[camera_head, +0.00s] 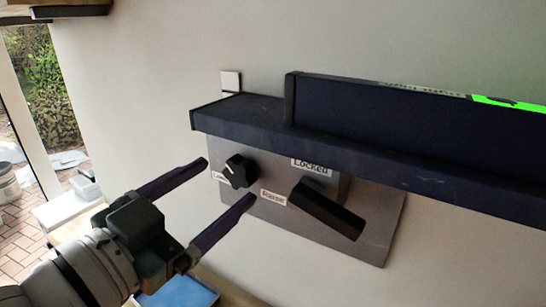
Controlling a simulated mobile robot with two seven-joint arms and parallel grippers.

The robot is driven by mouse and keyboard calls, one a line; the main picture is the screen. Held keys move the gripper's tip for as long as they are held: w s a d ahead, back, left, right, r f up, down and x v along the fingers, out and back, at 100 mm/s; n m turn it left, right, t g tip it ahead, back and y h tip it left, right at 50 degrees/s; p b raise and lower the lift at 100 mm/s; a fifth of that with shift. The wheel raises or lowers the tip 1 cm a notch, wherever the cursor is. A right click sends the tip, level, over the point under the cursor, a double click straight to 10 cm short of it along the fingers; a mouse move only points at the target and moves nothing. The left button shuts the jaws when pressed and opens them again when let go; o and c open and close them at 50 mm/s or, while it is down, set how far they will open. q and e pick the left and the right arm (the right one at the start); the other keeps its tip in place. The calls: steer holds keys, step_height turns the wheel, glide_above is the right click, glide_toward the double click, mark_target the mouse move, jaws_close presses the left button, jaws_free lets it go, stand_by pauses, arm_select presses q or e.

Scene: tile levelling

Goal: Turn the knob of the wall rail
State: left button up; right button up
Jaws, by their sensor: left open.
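The knob (239,171) is small, round and black, with a white pointer mark. It sits on a grey metal plate (375,235) on the wall, under the dark rail (370,160). Labels near it include one reading "Raise" (273,198) and one partly covered at its lower left. My left gripper (230,179) is open, its two dark fingers apart, one at the knob's upper left and one at its lower right. I cannot tell whether either finger touches the knob. My right gripper is not in view.
A black lever (328,210) sticks out right of the knob, below a "Locked" label (311,167). The rail overhangs the plate. A small white square (231,80) is on the wall above. A blue-topped object (178,292) lies below my gripper. A window opening is at left.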

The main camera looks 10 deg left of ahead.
mark_target(236, 174)
arm_select(q)
steer(key=shift+x, duration=1.65)
